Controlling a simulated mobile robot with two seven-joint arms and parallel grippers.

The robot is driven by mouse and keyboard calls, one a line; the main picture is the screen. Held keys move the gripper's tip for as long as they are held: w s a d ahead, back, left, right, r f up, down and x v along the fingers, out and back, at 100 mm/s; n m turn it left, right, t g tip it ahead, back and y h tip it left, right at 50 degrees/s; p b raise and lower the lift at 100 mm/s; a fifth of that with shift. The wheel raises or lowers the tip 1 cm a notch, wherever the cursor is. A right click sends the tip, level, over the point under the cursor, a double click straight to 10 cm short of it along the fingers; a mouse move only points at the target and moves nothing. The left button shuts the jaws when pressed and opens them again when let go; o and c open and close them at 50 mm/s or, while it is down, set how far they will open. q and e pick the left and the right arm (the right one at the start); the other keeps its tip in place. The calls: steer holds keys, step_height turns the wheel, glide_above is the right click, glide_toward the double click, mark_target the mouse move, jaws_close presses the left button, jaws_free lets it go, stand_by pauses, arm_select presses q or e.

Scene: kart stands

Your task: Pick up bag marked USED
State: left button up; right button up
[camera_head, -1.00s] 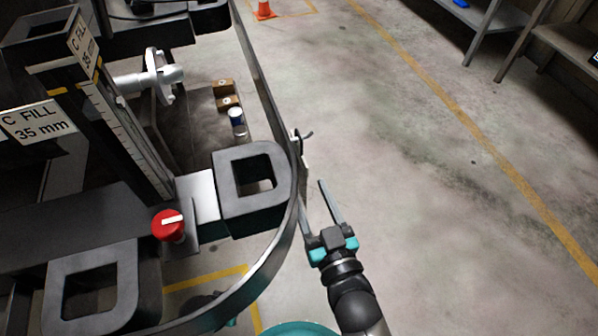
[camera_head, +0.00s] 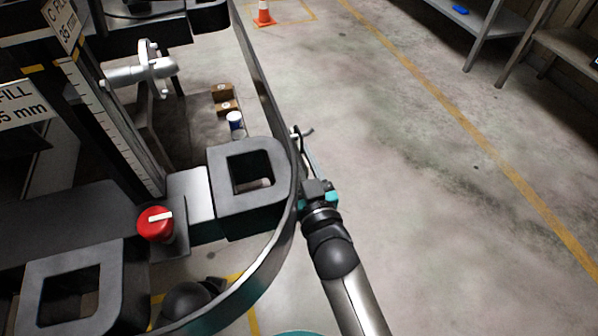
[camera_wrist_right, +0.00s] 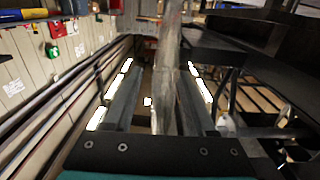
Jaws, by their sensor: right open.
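My right gripper (camera_head: 308,160) is at the outer side of the kart's curved rail, by a small hook with something pale hanging at it. In the right wrist view the two fingers (camera_wrist_right: 160,82) are open. The fingers partly hide the hook area in the head view.
The curved rail (camera_head: 268,92) runs along the kart stand, beside my right gripper. A red knob (camera_head: 155,224) and a D-shaped frame (camera_head: 225,178) are left of it. Small boxes (camera_head: 222,93) and a can (camera_head: 235,120) lie inside. An orange cone (camera_head: 264,14) stands far off.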

steer(key=shift+w+a, duration=0.1)
steer(key=shift+w, duration=0.05)
steer(key=shift+c, duration=0.3)
jaws_close()
stand_by(0.3)
